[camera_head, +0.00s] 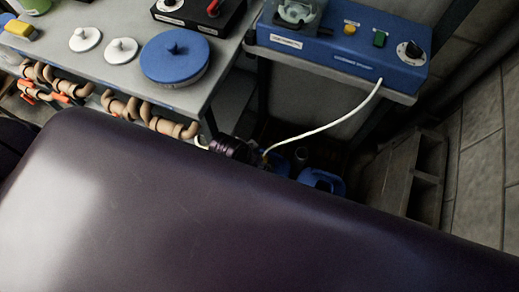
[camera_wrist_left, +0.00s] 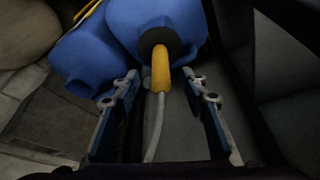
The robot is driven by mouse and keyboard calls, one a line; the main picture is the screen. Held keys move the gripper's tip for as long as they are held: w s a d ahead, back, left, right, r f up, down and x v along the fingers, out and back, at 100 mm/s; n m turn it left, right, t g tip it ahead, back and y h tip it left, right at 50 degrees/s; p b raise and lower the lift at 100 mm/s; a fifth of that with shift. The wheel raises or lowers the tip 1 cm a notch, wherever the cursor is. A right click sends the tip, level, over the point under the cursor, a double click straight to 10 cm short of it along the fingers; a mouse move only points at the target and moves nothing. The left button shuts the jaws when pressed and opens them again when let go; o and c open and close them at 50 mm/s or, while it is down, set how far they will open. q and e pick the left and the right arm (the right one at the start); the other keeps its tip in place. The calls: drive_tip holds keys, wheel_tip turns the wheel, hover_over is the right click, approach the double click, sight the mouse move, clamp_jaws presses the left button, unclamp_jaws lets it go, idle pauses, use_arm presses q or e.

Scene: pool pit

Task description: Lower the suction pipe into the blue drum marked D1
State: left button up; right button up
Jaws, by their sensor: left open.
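In the left wrist view, a yellow grip (camera_wrist_left: 160,72) with a white hose (camera_wrist_left: 153,125) running from its near end lies between the fingers of my left gripper (camera_wrist_left: 161,76). The gripper is open, with a finger on each side apart from the grip. The grip's far end meets a dark round part (camera_wrist_left: 158,43) in front of a blue drum (camera_wrist_left: 125,15); whether any pipe is inside the drum is hidden. A second blue drum (camera_wrist_left: 85,60) stands to its left. No D1 marking is readable. In the head view, a blue drum (camera_head: 322,181) shows partly behind my arm.
A blue pump box (camera_head: 345,40) sits on a stand, its white hose (camera_head: 330,124) hanging toward the drums. A bench (camera_head: 120,68) holds white lids and a blue lid (camera_head: 174,56). Pipes hang below it. A wooden pallet (camera_head: 405,175) stands right of the drums.

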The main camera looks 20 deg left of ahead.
use_arm(q)
drive_tip(key=x, duration=0.4)
drive_tip(key=shift+w+f+b, duration=0.1)
drive_tip(key=shift+b, duration=0.2)
drive_tip(key=shift+w+d+f, duration=0.15)
drive_tip(key=shift+w+f, duration=0.1)
drive_tip(key=shift+f, duration=0.45)
